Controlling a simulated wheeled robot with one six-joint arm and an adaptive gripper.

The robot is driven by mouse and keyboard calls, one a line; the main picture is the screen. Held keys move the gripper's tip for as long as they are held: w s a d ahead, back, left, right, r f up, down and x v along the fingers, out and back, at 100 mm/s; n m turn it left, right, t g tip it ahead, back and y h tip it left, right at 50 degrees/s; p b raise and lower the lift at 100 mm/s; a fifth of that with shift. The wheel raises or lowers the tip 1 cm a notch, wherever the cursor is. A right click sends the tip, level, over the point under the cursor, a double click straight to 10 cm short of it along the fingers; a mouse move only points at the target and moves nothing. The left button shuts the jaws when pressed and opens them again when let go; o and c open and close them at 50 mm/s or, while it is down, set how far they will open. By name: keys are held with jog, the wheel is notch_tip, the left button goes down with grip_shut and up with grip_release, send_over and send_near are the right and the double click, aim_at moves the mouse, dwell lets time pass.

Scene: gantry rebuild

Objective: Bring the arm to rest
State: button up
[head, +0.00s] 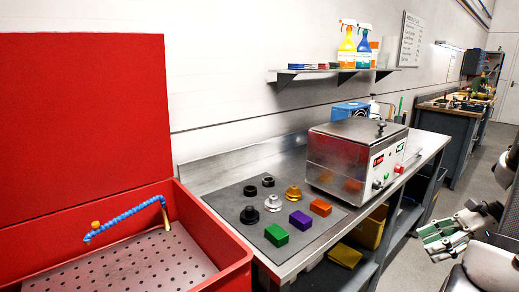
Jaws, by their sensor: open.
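My gripper (436,238) is at the lower right of the head view, out over the floor to the right of the steel bench. Its pale green fingers stand apart, with nothing seen between them. Part of my arm shows at the right edge and is cut off by the frame. The gripper is apart from the bench and the things on it.
The steel bench (222,183) bears a dark mat (233,202) with several coloured blocks and round parts, and a metal box machine (345,150). A red basin (212,232) with a raised lid stands at left. Grey floor (466,200) lies open between bench and arm.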

jog(key=s+a+r+n+h, duration=0.2)
jog(key=a+r+n+h, duration=0.1)
jog(key=r+n, duration=0.3)
jog(key=s+a+r+n+h, duration=0.3)
jog(key=r+n, duration=0.3)
jog(key=n, duration=0.3)
jog(key=s+a+r+n+t+h, duration=0.1)
jog(key=s+a+r+n+h, duration=0.1)
jog(key=r+n, duration=0.4)
jog(key=shift+s+a+r+n+h, duration=0.25)
jog(key=shift+a+n+h, duration=0.45)
jog(key=shift+n+h, duration=0.15)
